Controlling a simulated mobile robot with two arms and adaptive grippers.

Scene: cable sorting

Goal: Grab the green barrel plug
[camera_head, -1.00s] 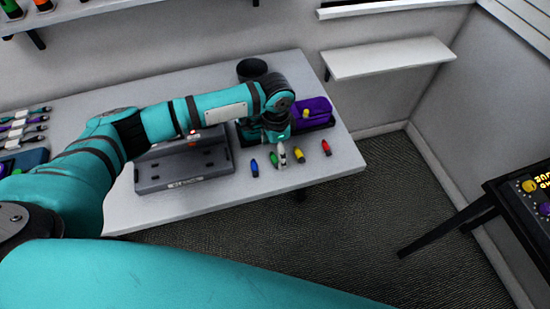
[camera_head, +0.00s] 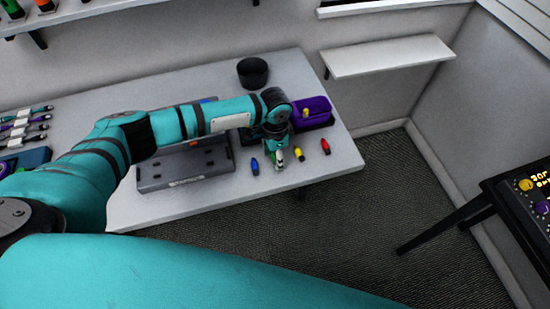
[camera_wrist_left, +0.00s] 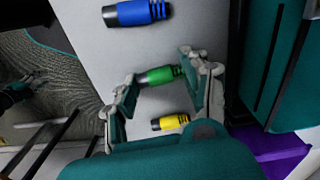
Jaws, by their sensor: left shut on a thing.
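The green barrel plug (camera_wrist_left: 158,76) lies across the space between the two fingers of my left gripper in the left wrist view, with one finger at each end. My left gripper (camera_wrist_left: 160,82) is shut on it. In the head view my left gripper (camera_head: 280,162) points down at the row of plugs near the table's front edge, and its fingers mostly hide the green plug.
A blue plug (camera_head: 255,166) lies left of the gripper; a yellow plug (camera_head: 299,154) and a red plug (camera_head: 326,146) lie right of it. Behind are a purple bin (camera_head: 318,112) and a black cup (camera_head: 253,72). A grey tray (camera_head: 160,182) stands to the left on the white table (camera_head: 222,195).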

